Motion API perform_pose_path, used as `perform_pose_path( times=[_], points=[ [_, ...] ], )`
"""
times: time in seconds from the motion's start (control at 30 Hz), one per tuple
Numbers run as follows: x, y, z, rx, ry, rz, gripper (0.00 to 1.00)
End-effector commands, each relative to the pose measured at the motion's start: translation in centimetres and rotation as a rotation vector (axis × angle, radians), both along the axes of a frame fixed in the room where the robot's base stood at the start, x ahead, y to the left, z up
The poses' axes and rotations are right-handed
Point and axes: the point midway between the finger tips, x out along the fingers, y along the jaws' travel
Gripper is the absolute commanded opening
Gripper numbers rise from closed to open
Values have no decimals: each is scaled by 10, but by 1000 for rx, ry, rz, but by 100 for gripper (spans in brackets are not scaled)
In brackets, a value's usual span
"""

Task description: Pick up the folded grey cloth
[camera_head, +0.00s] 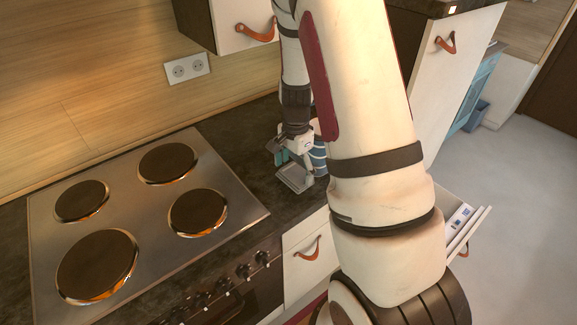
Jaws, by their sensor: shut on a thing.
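The folded grey cloth (294,182) is a small, light grey, flat piece at the dark counter, right of the stove. My gripper (297,166) points down at it from above, shut on the cloth. The fingertips are small in the picture and partly hidden by the gripper body. I cannot tell whether the cloth touches the counter.
A blue striped object (319,157) stands close to the right of my gripper, partly hidden by my arm. The stove (140,218) with round hotplates lies to the left. An open drawer (462,222) juts out at the right.

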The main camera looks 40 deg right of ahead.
Motion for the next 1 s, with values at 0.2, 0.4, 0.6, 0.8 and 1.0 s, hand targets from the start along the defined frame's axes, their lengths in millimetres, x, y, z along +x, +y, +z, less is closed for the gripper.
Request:
perform_pose_path(
  times=[0.2,0.4,0.6,0.8,1.0],
  points=[
    [-57,9,6,1,-2,-3,59],
    [-99,15,10,0,-2,-1,59],
    [-121,18,12,-1,-2,-1,59],
    [-127,19,12,-1,-2,0,59],
    [-127,19,12,-1,-2,0,59]
  ],
)
